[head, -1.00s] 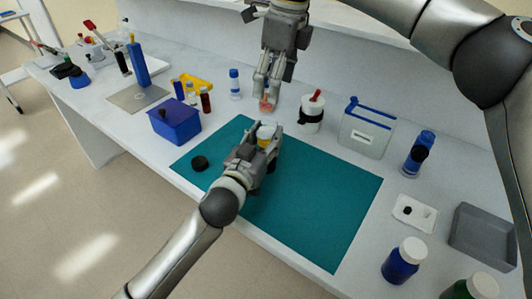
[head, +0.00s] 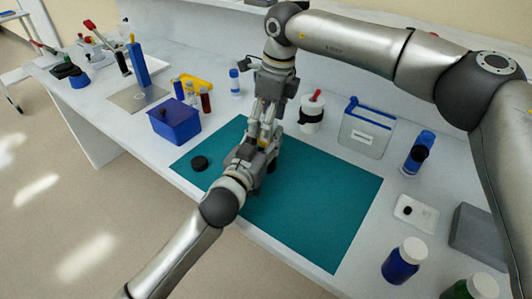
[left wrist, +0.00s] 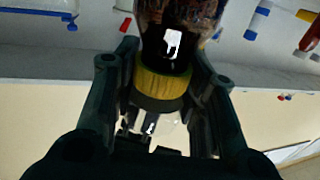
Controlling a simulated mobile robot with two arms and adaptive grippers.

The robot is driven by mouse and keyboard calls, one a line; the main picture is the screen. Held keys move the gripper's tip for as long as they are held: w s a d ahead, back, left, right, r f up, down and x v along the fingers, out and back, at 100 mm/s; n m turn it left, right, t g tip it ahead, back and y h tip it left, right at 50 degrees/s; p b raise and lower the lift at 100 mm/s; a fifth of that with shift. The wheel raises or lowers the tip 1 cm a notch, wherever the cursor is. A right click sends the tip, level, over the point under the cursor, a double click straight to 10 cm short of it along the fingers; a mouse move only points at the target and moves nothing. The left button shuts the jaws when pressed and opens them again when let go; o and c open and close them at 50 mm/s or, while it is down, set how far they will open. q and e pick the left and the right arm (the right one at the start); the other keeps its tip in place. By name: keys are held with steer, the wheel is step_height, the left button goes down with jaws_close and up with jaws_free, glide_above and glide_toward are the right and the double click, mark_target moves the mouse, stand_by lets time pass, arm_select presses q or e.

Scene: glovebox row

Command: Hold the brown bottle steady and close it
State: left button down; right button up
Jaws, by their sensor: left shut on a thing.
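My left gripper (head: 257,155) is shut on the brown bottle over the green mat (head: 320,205). In the left wrist view the bottle (left wrist: 180,45) is dark brown with a yellow band (left wrist: 160,87), between the two fingers (left wrist: 160,100); the picture is upside down, with a pale translucent part below the band. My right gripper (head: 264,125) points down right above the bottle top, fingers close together. Whatever is between its fingers is hidden in the head view. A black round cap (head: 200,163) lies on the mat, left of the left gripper.
A blue box (head: 175,125) and small vials stand left of the mat. A white jar (head: 311,115) and a grey case (head: 367,130) stand behind it. The mat's right half is clear.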

steer(key=c, duration=1.2)
steer(key=o, duration=1.1)
steer(key=shift+r, duration=2.3)
